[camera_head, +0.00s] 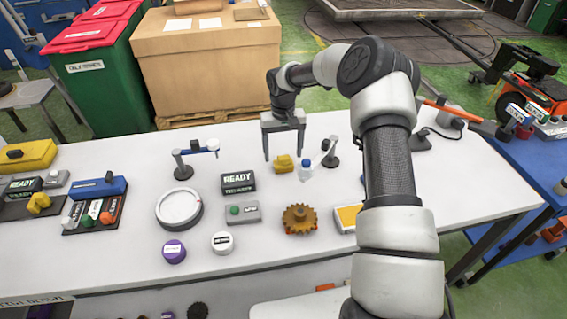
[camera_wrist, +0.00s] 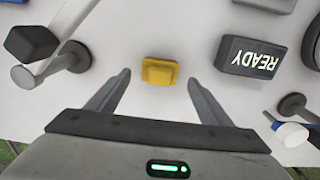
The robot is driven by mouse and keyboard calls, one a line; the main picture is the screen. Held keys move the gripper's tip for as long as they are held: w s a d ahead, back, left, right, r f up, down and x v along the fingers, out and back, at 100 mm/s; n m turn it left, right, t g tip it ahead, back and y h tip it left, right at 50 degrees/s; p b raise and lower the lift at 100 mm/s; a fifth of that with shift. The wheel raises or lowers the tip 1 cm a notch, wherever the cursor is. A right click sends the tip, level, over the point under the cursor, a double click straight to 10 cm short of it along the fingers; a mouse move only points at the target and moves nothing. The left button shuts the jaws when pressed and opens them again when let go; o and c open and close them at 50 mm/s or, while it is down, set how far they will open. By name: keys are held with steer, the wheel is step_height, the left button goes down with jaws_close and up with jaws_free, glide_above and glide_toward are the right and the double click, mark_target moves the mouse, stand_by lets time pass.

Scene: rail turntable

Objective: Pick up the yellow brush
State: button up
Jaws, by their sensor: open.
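A small yellow block-like piece, which I take for the yellow brush (camera_head: 284,163), lies on the white table below and close to my gripper (camera_head: 284,156). In the wrist view the yellow brush (camera_wrist: 159,71) sits centred between the two fingertips of my gripper (camera_wrist: 158,78), with clear gaps on both sides. My gripper is open and empty, pointing down. The frames do not show clearly how high the fingertips are above the table. No bristles can be made out.
A dark READY box (camera_head: 238,182) stands left of the brush. A small white-and-blue bottle (camera_head: 306,170) and a dark post (camera_head: 330,154) stand close on its right. A white round dish (camera_head: 179,208) and a brown gear (camera_head: 299,218) lie nearer me.

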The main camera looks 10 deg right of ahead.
mark_target(284, 157)
steer(key=shift+f, duration=1.4)
steer(key=c, duration=1.2)
step_height(284, 157, up, 10)
steer(key=shift+r+b, duration=0.1)
steer(key=shift+b, duration=0.35)
steer(key=o, duration=0.6)
steer(key=c, duration=0.4)
